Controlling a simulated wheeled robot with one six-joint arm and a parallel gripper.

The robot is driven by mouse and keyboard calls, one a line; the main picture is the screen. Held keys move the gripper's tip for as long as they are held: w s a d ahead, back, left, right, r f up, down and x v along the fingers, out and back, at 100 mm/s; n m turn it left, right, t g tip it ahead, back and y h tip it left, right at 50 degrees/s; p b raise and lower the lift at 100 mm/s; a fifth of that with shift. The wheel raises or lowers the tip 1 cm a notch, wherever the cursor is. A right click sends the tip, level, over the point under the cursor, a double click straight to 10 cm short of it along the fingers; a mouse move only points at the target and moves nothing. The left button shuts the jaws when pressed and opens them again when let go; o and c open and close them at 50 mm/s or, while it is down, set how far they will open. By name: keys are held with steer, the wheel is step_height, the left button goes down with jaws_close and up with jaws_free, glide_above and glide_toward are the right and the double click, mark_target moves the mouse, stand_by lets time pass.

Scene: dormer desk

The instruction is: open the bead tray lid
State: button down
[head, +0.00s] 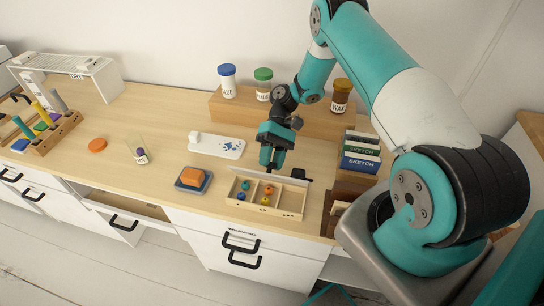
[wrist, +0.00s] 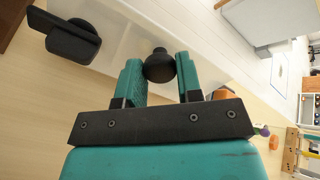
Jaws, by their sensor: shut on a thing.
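The bead tray (head: 281,212) is a shallow pale wooden box near the front edge of the desk, with compartments holding blue, orange and yellow beads. My gripper (head: 271,166) is pointed down at the tray's back side. In the wrist view my gripper (wrist: 158,62) is shut on a round black knob (wrist: 158,66), one teal finger on each side. A clear, pale lid (wrist: 125,45) shows behind the knob, with a black latch-like piece (wrist: 75,38) at the left. I cannot tell how far the lid is raised.
A wooden riser with jars (head: 229,80) stands behind.

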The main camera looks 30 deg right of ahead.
steer(key=shift+w+d+f+y, duration=0.1)
steer(key=shift+w+y, duration=0.05)
steer(key=shift+y, duration=0.15)
steer(key=c, duration=0.8)
jaws_free()
steer(key=shift+d, duration=0.1)
steer(key=shift+r+p, duration=3)
steer(key=shift+r, duration=7.1)
